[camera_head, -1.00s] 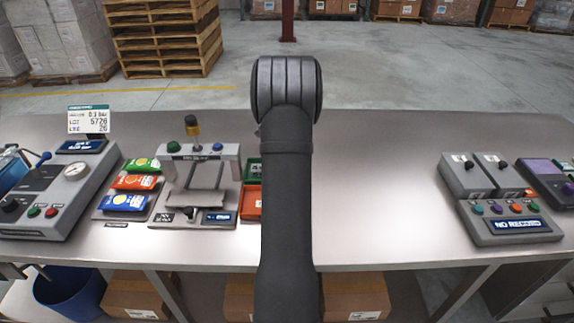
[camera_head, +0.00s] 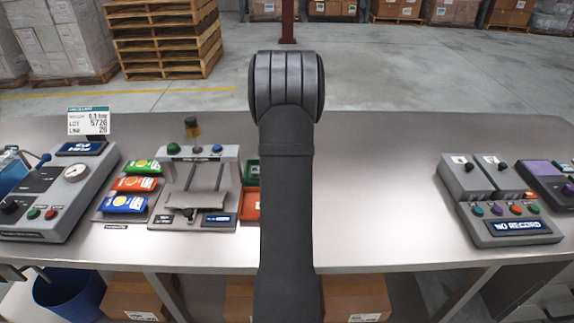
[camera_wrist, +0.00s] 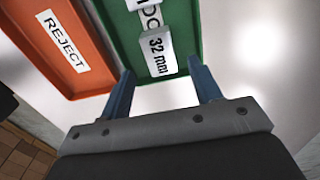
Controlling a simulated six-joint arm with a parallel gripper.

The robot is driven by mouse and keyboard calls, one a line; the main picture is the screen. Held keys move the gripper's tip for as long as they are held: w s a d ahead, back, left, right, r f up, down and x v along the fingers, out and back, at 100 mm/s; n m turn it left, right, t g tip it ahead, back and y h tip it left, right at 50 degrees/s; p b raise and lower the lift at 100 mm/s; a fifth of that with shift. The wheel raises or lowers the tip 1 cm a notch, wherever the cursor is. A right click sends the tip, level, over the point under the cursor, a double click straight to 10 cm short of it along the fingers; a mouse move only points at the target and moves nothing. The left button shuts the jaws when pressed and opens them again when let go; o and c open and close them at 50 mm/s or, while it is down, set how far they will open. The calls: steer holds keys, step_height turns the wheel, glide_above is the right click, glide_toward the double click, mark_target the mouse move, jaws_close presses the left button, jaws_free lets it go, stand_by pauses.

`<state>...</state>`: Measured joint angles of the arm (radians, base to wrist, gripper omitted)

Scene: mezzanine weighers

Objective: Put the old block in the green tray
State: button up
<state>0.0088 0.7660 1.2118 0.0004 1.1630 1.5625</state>
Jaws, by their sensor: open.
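The green tray (camera_wrist: 185,22) is at the top of the wrist view, and a sliver of it (camera_head: 252,172) shows left of my arm in the head view. A pale block marked "32 mm" (camera_wrist: 159,54) is over the tray floor, partly covering a white label; I cannot tell whether it is the old block. My gripper (camera_wrist: 162,78) is open with blue fingers apart. The block is just beyond the fingertips, and no finger visibly grips it. In the head view my arm hides the gripper and most of the tray.
An orange tray labelled "REJECT" (camera_wrist: 58,42) adjoins the green one. A grey press-like device (camera_head: 198,180) and a rack of coloured packets (camera_head: 130,185) stand to the left. A "NO RECORD" console (camera_head: 512,226) is at right. The bench between my arm and the console is clear.

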step_height(320, 180, up, 7)
stand_by(0.3)
steer(key=shift+f, duration=4.2)
